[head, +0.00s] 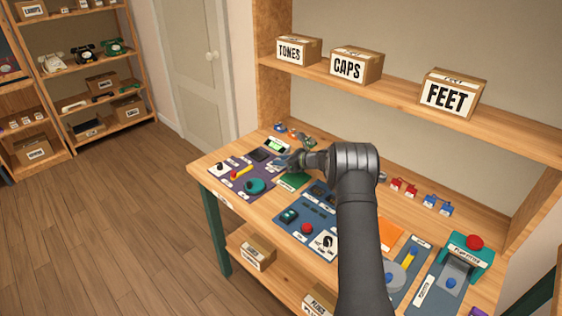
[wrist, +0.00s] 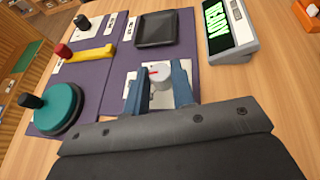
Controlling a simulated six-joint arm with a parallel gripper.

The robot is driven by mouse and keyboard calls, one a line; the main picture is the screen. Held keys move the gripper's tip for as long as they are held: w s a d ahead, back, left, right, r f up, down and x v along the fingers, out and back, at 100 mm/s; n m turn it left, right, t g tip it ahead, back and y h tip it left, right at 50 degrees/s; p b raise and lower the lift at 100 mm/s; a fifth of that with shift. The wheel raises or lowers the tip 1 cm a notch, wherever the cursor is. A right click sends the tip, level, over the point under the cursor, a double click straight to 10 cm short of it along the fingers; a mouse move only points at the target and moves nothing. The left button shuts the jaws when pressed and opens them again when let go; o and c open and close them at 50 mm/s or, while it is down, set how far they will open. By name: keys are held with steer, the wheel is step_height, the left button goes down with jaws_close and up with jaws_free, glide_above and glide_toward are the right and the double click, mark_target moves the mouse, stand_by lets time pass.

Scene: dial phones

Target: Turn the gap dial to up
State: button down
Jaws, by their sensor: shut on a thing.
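A light grey round dial (wrist: 159,74) with a red mark on its top sits on a white plate (wrist: 131,98) on a purple panel, seen in the wrist view. The red mark lies towards the left of its top. The plate's lettering cannot be read, so I cannot confirm the name gap. My gripper (wrist: 161,77) has its two blue fingers on either side of the dial, shut on it. In the head view my gripper (head: 279,161) is over the right part of the purple panel (head: 228,165), and the dial is hidden there.
A black square pad (wrist: 156,28) and a grey box with a lit green screen (wrist: 218,27) stand close beyond my gripper. To the left are a teal crank wheel (wrist: 57,110), a yellow lever with a red knob (wrist: 90,53) and a black knob (wrist: 82,21).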

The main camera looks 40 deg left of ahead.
steer(key=shift+w+n+g+h, duration=0.15)
steer(key=shift+n+g+h, duration=0.05)
steer(key=shift+n+g, duration=0.6)
steer(key=shift+w+n+g+h, duration=0.1)
steer(key=shift+n+g+h, duration=0.1)
steer(key=shift+n+g, duration=0.6)
steer(key=shift+a+n+g+h, duration=0.1)
steer(key=shift+n+g+h, duration=0.3)
steer(key=shift+g, duration=0.1)
steer(key=c, duration=1.2)
jaws_free()
steer(key=v, duration=1.7)
steer(key=shift+w+d, duration=0.2)
